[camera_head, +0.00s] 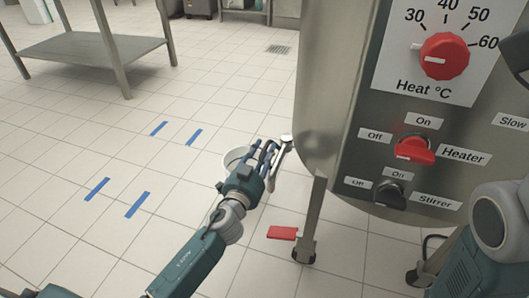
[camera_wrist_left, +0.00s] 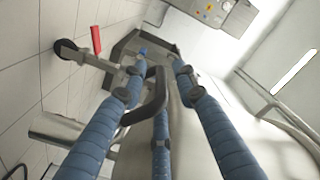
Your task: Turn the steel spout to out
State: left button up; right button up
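The steel spout (camera_head: 284,153) sticks out at the left of the steel tank and slants down and left in the head view. My left gripper (camera_head: 266,152) is right beside it, on its left, with blue fingers pointing up. I cannot tell whether a finger touches the spout. My right gripper is not in view; only parts of my right arm show at the right edge.
A white container (camera_head: 236,155) is partly hidden behind my left gripper. The tank (camera_head: 323,110) stands on legs, with a red piece (camera_head: 282,232) beside one. Its panel has a red heat dial (camera_head: 444,57), a heater switch (camera_head: 414,150) and a stirrer switch (camera_head: 391,195).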

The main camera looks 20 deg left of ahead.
pick_arm(q)
jog(key=shift+w, duration=0.5)
jog(key=shift+c, duration=0.2)
grip_shut()
